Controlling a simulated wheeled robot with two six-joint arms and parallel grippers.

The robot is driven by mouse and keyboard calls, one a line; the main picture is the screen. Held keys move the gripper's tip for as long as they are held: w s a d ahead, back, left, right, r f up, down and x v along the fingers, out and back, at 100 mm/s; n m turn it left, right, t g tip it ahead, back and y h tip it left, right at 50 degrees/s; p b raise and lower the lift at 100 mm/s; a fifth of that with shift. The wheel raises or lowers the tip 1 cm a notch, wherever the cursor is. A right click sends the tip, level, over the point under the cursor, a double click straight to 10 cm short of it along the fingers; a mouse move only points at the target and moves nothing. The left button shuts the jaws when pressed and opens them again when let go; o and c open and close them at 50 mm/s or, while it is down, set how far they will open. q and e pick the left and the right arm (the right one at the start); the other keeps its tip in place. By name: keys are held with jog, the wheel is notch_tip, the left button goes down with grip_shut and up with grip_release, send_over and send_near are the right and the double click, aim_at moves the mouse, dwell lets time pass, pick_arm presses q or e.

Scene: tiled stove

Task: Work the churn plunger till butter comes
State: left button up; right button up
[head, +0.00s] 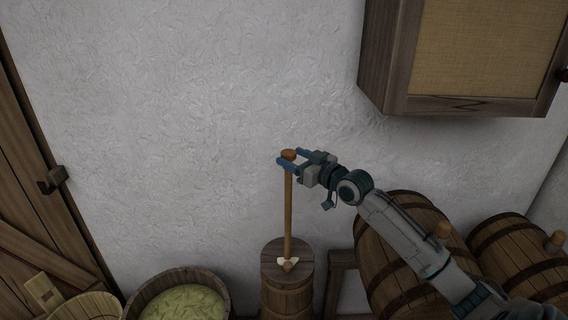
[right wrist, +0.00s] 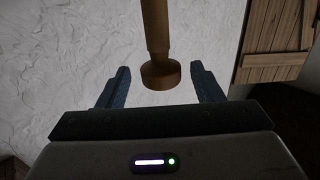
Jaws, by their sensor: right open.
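The wooden churn (head: 287,290) stands upright against the white wall, with some pale stuff and a small wooden piece on its lid. The plunger (head: 288,215) rises as a thin upright rod from the lid, with a round knob on top. My right gripper (head: 283,158) is open at the knob, its two blue fingers on either side of it. In the right wrist view, the plunger's knob (right wrist: 161,76) sits between the open fingers (right wrist: 161,88), with gaps visible on both sides. The churn's inside is hidden. My left gripper is not in view.
A wooden tub (head: 147,296) with pale green contents stands left of the churn. Barrels (head: 396,235) lie on the right, partly behind my right arm. A wall cabinet (head: 375,60) hangs above right. A wooden door (head: 22,170) is at the left.

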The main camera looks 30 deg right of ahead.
aim_at(284, 153)
jog(key=b+x, duration=0.1)
jog(key=x, duration=0.2)
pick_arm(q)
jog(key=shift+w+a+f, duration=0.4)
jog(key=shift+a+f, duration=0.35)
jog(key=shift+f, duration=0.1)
pick_arm(e)
jog(key=shift+w+a, duration=0.2)
jog(key=shift+w, duration=0.35)
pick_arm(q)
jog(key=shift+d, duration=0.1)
pick_arm(e)
jog(key=shift+c, duration=0.2)
